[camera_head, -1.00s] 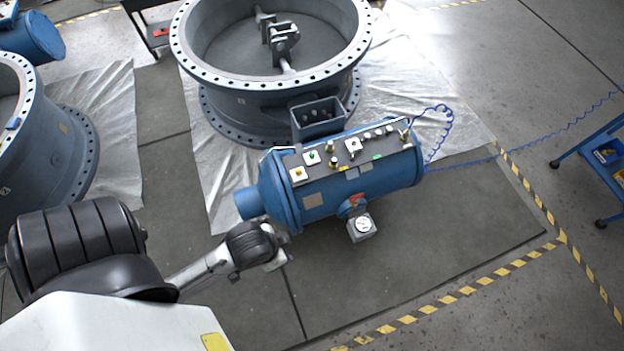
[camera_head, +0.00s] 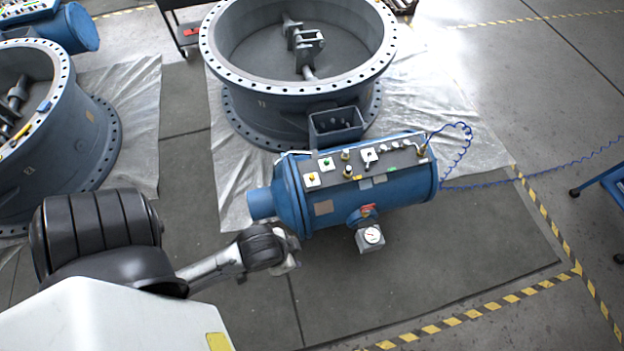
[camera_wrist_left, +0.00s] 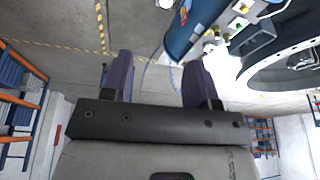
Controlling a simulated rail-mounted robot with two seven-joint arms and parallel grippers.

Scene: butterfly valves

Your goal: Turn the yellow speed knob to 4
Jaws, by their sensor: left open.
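The yellow knob (camera_head: 312,179) sits on a small white plate at the left end of the control panel on top of the blue cylinder (camera_head: 335,206). It also shows near the top edge of the left wrist view (camera_wrist_left: 242,7). Its number marks are too small to read. My left gripper (camera_head: 290,256) is just in front of the cylinder's left end, below the knob in the picture. In the left wrist view, its two purple fingers (camera_wrist_left: 158,78) are apart with nothing between them. My right gripper is not in view.
A green knob (camera_head: 325,164), a black-handled switch (camera_head: 369,157) and brass fittings share the panel. A large grey valve ring (camera_head: 298,90) stands behind. The dark floor mat (camera_head: 450,260) in front is clear.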

